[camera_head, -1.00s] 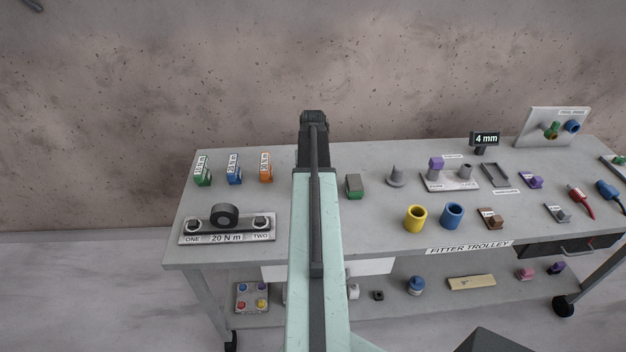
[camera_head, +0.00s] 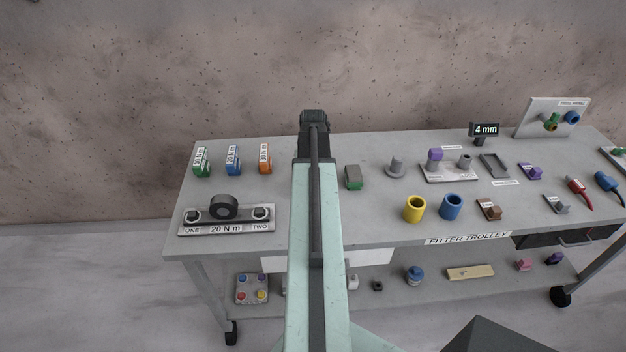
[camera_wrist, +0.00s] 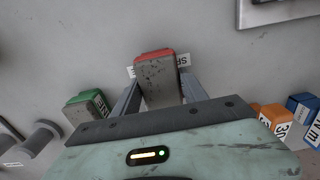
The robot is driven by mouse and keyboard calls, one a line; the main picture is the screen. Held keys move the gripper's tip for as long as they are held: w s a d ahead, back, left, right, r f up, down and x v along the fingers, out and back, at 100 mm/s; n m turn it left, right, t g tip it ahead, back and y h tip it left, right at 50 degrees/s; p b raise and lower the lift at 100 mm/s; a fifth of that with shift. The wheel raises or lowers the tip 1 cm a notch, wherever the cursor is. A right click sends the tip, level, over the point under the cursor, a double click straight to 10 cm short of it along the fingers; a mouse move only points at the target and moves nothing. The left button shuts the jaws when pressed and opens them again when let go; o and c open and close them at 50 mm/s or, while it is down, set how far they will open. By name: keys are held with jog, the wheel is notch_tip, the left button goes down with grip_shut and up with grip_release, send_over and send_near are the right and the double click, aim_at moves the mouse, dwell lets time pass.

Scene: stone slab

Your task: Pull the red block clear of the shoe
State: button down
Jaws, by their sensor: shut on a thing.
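The red block (camera_wrist: 154,54) shows as a red edge at the far end of a worn grey body (camera_wrist: 160,88) in the wrist view. The grey body covers much of it, and I cannot tell exactly where shoe and block meet. My gripper (camera_wrist: 158,85) has one finger along each side of this piece and is shut on it. A white label, partly hidden, lies behind. In the head view my gripper (camera_head: 313,122) is above the rear part of the trolley, and my arm hides the red block and its shoe.
A green and grey block (camera_head: 354,178) stands close by on the right. Orange (camera_head: 265,158), blue (camera_head: 233,159) and green (camera_head: 202,160) labelled blocks stand to the left. A 20 N m plate (camera_head: 226,220) lies at front left. Yellow (camera_head: 415,209) and blue (camera_head: 451,207) cups stand right.

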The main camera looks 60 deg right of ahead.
jog(key=shift+s+a+r, duration=0.1)
jog(key=shift+s+a, duration=0.05)
jog(key=r+p, duration=0.1)
jog(key=s+a+r+p, duration=0.1)
jog(key=a+r+p, duration=0.1)
jog(key=shift+s+a, duration=0.2)
jog(key=shift+s, duration=0.1)
jog(key=shift+f, duration=0.1)
